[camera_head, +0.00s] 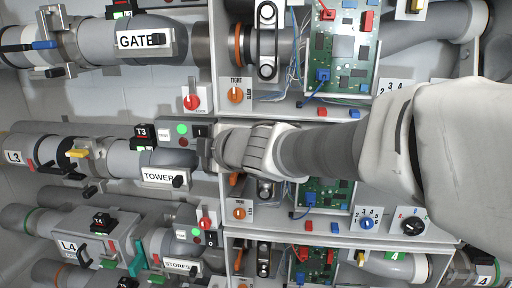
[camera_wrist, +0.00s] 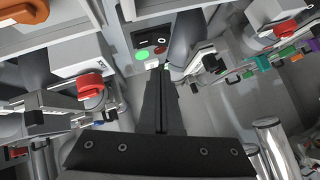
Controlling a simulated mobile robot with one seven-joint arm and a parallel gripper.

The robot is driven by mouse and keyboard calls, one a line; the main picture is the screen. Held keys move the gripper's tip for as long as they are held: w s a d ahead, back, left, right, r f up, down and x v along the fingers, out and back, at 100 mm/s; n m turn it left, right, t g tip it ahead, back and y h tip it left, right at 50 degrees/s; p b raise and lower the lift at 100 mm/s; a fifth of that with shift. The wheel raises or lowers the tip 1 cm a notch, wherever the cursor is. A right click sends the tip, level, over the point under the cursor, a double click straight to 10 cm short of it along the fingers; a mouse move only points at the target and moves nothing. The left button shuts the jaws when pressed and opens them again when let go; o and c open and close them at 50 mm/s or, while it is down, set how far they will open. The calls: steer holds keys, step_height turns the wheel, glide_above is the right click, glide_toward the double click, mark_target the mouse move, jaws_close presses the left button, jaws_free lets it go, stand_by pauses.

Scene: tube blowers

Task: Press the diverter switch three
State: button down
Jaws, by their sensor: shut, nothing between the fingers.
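A small panel with a green light (camera_head: 182,129) and a black rocker switch (camera_head: 200,131) sits in the middle row, right of the black T3 block (camera_head: 145,131). This looks like the diverter switch, though no number shows on it. In the wrist view the black switch (camera_wrist: 150,40) has white marks, with the green light (camera_wrist: 141,55) and a red light (camera_wrist: 160,50) below it. My gripper (camera_head: 205,154) is just below the switch in the head view. In the wrist view its shut fingers (camera_wrist: 162,72) point toward the panel; contact cannot be told.
A TOWER-labelled tube (camera_head: 158,176) runs left of my gripper. Red knobs stand above (camera_head: 192,102) and below (camera_head: 206,222); another red knob (camera_wrist: 90,86) is left of my fingers in the wrist view. A similar panel (camera_head: 194,235) is in the row below.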

steer(key=shift+w+f, duration=0.25)
steer(key=shift+w, duration=0.45)
steer(key=shift+w+f, duration=0.3)
steer(key=shift+w, duration=0.35)
steer(key=shift+w+f, duration=0.25)
steer(key=shift+w, duration=0.45)
